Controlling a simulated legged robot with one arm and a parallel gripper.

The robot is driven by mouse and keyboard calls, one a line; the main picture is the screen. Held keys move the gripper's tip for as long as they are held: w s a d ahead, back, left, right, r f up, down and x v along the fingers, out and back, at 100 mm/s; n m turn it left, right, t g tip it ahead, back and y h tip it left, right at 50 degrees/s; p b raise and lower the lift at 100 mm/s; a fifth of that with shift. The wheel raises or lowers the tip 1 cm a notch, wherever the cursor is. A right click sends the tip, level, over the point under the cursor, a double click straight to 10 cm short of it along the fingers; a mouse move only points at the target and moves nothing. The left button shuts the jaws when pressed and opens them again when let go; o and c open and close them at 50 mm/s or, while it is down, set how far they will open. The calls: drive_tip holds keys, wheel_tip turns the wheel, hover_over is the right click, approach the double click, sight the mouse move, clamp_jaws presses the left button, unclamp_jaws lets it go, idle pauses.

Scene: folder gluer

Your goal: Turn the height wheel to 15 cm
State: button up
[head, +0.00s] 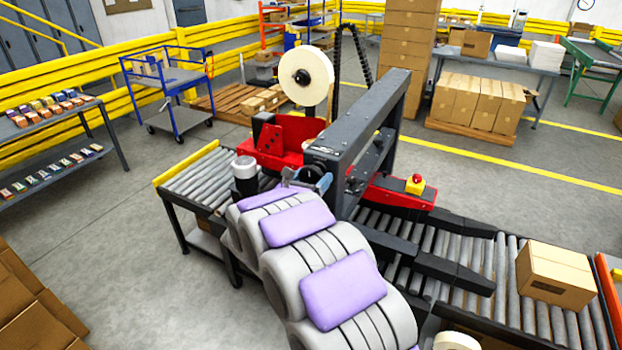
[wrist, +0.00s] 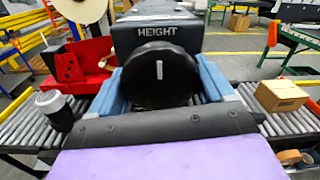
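The height wheel (wrist: 160,88) is a round black knob with a white mark that points straight up, in the middle of the wrist view. It sits below a dark housing (wrist: 130,37) lettered HEIGHT. My gripper (wrist: 158,66) has its two blue fingers spread on either side of the wheel, one left and one right. The fingers are very close to the rim; whether they press on it I cannot tell. No height reading is legible.
A dark beam frame (head: 365,115) rises over the roller conveyor (head: 485,255). A cardboard box (head: 556,275) lies on the rollers at right. A red hopper (head: 285,140), a white-lidded black cylinder (head: 245,175) and a tape roll (head: 306,76) are close by. Open floor lies at left.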

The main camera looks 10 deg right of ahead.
drive_tip(key=c, duration=0.5)
drive_tip(key=shift+o, duration=0.2)
drive_tip(key=shift+n, duration=0.3)
